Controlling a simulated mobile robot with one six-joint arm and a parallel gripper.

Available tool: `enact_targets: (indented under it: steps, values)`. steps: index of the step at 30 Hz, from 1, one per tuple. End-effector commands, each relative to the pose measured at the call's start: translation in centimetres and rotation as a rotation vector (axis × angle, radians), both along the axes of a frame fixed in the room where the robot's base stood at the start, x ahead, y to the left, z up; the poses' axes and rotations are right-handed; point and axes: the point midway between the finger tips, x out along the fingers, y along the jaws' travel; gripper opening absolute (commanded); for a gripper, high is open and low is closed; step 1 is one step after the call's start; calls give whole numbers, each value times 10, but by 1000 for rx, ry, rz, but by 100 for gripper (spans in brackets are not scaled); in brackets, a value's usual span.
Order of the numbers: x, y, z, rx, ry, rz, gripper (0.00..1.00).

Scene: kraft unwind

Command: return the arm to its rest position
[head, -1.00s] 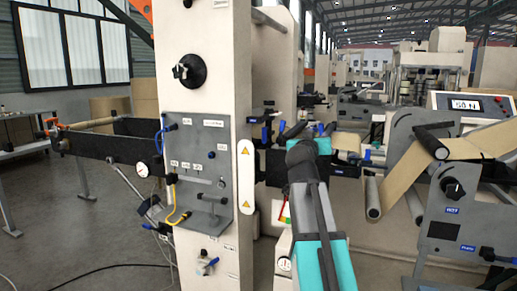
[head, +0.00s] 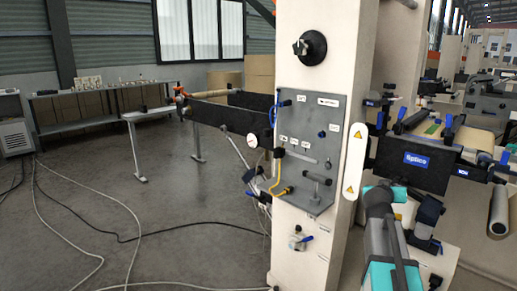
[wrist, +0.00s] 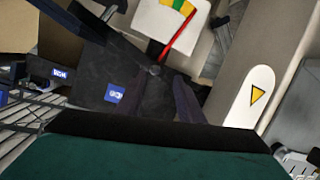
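My arm, teal and grey, shows at the lower right of the head view (head: 392,250), bent in front of the machine. My gripper (wrist: 165,78) shows in the wrist view as two dark fingers with a gap between them. I see nothing held in it. Behind the fingers is the dark splice block with a blue label (wrist: 115,94). In the head view the arm's teal upper part is just below this splice block (head: 412,160); the fingers are hard to make out there.
A cream machine column (head: 312,130) with a grey control panel (head: 303,150) stands left of my arm. A warning plate (head: 354,165) is on its right edge. A dark beam (head: 225,121) juts out left. Cables (head: 85,232) lie on the otherwise open floor. A workbench (head: 90,122) stands behind.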

Motion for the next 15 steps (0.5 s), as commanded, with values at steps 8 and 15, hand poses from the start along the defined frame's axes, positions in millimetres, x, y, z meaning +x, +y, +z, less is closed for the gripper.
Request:
enact_targets:
  steps: [8,15]
  values:
    - [2,34,-106,64,123,35,34]
    - [-9,64,-195,118,237,58,34]
